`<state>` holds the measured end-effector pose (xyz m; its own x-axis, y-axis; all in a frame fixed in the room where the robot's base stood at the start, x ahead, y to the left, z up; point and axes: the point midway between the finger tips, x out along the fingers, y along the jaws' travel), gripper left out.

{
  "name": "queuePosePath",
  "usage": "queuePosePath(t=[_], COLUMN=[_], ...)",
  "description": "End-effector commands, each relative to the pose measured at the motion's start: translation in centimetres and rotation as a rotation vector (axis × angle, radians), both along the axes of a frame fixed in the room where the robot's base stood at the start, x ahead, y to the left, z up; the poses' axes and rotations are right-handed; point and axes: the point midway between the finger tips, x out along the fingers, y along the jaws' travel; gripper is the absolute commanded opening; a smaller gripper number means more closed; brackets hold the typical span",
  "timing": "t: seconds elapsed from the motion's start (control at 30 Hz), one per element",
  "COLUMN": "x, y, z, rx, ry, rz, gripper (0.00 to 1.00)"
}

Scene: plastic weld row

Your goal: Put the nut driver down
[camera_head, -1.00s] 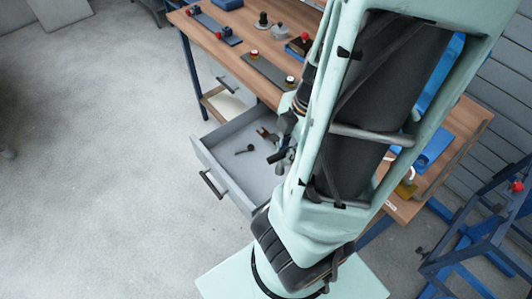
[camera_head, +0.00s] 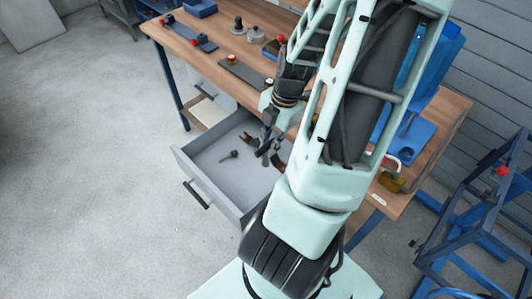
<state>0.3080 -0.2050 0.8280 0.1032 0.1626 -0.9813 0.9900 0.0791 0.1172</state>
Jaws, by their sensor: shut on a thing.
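My gripper (camera_head: 266,154) is over the open grey drawer (camera_head: 197,182) under the workbench, at its right part. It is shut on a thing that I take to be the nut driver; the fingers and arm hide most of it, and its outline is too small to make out. I cannot tell whether the held thing touches the drawer floor. A brown and dark thing (camera_head: 247,138) shows beside the gripper, partly hidden by it. A small dark tool with a round end (camera_head: 229,155) lies on the drawer floor to the left.
The wooden workbench (camera_head: 222,50) carries a dark strip (camera_head: 245,74), grey round parts (camera_head: 256,35) and a blue tray (camera_head: 200,9). A blue frame (camera_head: 480,215) stands at right. The drawer's left part is mostly clear.

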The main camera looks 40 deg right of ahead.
Motion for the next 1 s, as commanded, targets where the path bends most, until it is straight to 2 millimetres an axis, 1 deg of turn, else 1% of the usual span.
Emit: queuePosePath(t=[0.03,0.1,0.2,0.47,0.53,0.6,0.7,1.0], x=[0.6,1.4,2.3,3.3,3.8,3.6,3.6,3.6], y=[-0.1,-0.6,-1.2,-1.9,-2.0,-2.0,-2.0,-2.1], z=[-1.6,-2.7,-3.8,-5.1,-5.9,-7.2,-8.3,-8.5], rx=[0.006,0.005,0.006,0.004,0.005,0.007,0.005,0.003], ry=[0.003,0.003,0.004,0.002,0.003,0.006,0.004,0.002], rz=[0.004,0.003,0.001,0.001,0.002,0.001,0.0,0.0], gripper=[0.0,0.0,0.0,0.0,0.0,0.0,0.0,0.0])
